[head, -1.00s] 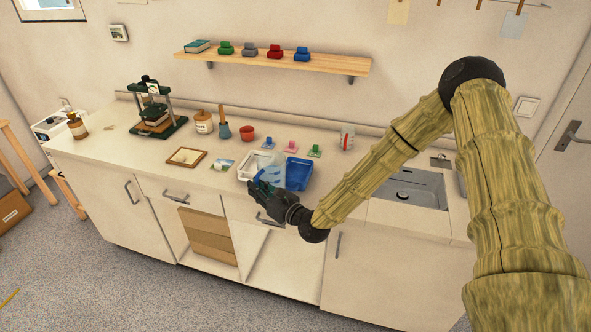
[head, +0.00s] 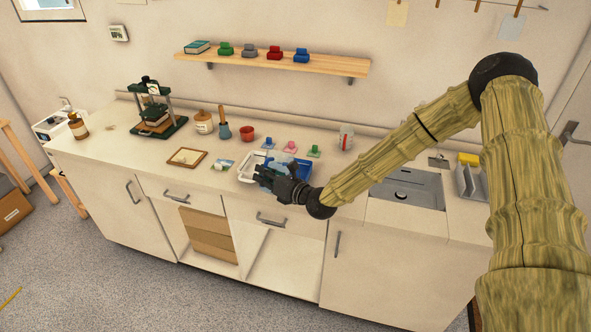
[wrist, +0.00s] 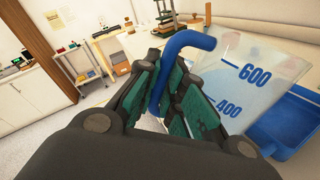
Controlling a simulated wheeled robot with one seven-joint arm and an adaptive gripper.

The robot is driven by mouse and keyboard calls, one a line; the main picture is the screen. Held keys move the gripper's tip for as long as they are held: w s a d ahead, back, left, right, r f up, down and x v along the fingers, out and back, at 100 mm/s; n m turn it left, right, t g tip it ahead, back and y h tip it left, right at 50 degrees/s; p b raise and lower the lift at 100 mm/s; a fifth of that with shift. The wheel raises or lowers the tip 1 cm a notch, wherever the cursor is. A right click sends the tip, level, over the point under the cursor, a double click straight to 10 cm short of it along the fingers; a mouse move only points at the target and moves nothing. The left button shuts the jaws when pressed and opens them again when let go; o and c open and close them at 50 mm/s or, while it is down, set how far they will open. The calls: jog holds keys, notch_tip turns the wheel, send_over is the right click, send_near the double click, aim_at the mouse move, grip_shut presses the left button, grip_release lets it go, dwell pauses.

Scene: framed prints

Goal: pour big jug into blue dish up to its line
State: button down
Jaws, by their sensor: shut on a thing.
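The big jug is clear with a blue handle (wrist: 196,42) and blue marks reading 600 and 400 on its wall (wrist: 238,95). My gripper (wrist: 172,95) is shut on that handle. In the head view my gripper (head: 268,180) is above the counter's front part, and the jug (head: 280,164) is partly hidden behind it. The blue dish (head: 304,172) is beyond and to the right of my gripper, partly covered by jug and gripper. It also shows in the wrist view (wrist: 292,125), below the jug. Its line and the liquid level are not clear.
A white dish (head: 246,172) is left of the blue dish. Small blue, pink and green items (head: 314,151) stand behind, with a red-and-white bottle (head: 346,136) and red pot (head: 247,133). A sink (head: 408,188) is right; a framed piece (head: 187,156) is left.

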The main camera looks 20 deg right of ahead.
aim_at(273, 165)
jog(key=shift+w+d+r+m, duration=0.4)
jog(key=shift+d+m, duration=0.1)
jog(key=shift+w+d+r+m, duration=0.15)
jog(key=shift+w+m, duration=0.05)
jog(key=shift+m, duration=0.1)
jog(key=shift+w+d+r+m+g+b, duration=0.4)
jog(key=shift+w+d+m+g+b, duration=0.15)
jog(key=shift+m, duration=0.65)
dwell(1.2)
jog(key=shift+w+d+f+m+y+b, duration=0.35)
jog(key=shift+d+f+m+b, duration=0.3)
jog(key=shift+b, duration=0.65)
dwell(0.6)
jog(key=shift+w+d+r+m+g+b, duration=0.2)
jog(key=shift+w+r+m+b, duration=0.1)
jog(key=shift+r+m+b, duration=0.2)
jog(key=shift+w+d+r+m+g+b, duration=0.15)
jog(key=shift+w+d+r+m+b, duration=0.1)
jog(key=shift+r+m+b, duration=0.15)
dwell(2.0)
